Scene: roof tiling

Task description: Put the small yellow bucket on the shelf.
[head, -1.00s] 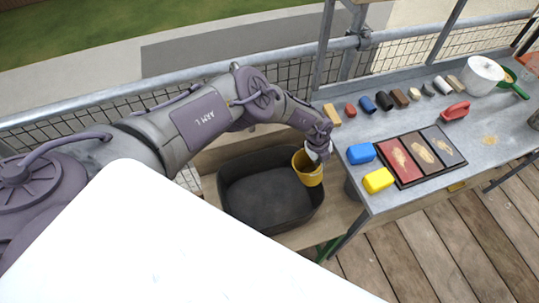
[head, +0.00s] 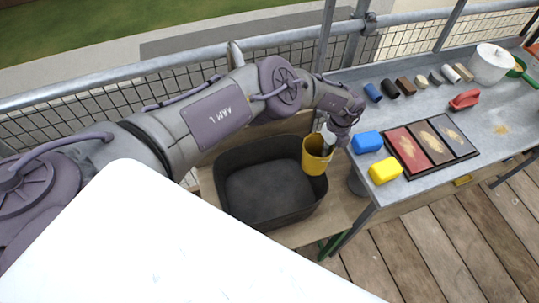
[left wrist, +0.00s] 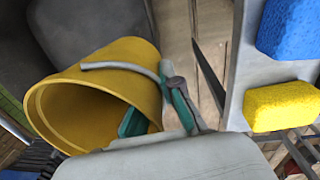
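The small yellow bucket (head: 315,160) hangs in the head view over the right end of a black tub, left of the grey bench. In the left wrist view the bucket (left wrist: 105,75) is tilted, its mouth toward the lower left, with a grey handle across it. My left gripper (left wrist: 160,110) is shut on the bucket's wall by the rim, one teal pad inside and one outside. In the head view my left gripper (head: 329,137) is partly hidden by its own wrist. My right gripper is not in view. No shelf is clearly recognisable.
The black tub (head: 222,185) stands on a low wooden board (head: 345,207). The grey bench (head: 430,103) holds a blue sponge (head: 367,142), a yellow sponge (head: 385,170), a sample tray (head: 400,173) and a white pot (head: 490,63). A railing (head: 170,60) runs behind.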

